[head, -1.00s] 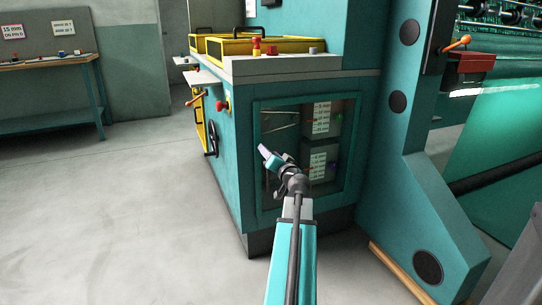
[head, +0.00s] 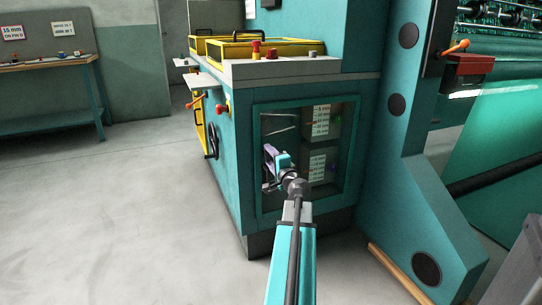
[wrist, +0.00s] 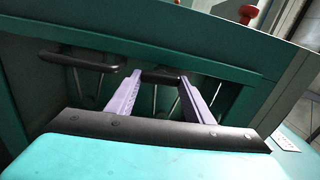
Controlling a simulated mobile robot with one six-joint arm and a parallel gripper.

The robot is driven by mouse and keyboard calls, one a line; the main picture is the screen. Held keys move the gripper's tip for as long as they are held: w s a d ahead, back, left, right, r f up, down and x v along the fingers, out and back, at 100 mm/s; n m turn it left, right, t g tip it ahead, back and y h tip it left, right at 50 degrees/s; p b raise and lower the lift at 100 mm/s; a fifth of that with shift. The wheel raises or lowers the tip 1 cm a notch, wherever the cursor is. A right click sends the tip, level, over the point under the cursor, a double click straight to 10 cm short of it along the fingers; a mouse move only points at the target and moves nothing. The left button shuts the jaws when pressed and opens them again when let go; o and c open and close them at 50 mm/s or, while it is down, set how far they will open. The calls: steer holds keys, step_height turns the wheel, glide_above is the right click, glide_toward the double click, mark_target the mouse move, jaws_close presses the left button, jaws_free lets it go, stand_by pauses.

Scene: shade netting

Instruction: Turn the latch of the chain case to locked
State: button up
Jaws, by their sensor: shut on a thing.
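The chain case appears to be the teal-framed glazed front (head: 352,150) on the machine's side; labelled boxes show behind its pane. My gripper (head: 267,167) is at the left part of this front. In the wrist view, its two pale purple fingers (wrist: 159,77) stand apart with a dark bar, apparently the latch (wrist: 163,76), between their tips. I take them as shut on it. The fingertips hide its ends, and its locked or unlocked setting cannot be told. A separate dark handle (wrist: 80,62) lies to the left in the wrist view.
A red button (head: 222,108) and an orange-handled lever (head: 194,103) are on the machine's left face. Yellow-rimmed trays (head: 265,50) sit on top. A slanted teal side frame (head: 405,170) stands to the right. The floor (head: 110,210) at left is clear.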

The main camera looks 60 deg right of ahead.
steer(key=shift+s+d+m, duration=0.15)
steer(key=shift+m, duration=0.35)
steer(key=o, duration=1.1)
steer(key=shift+c, duration=0.2)
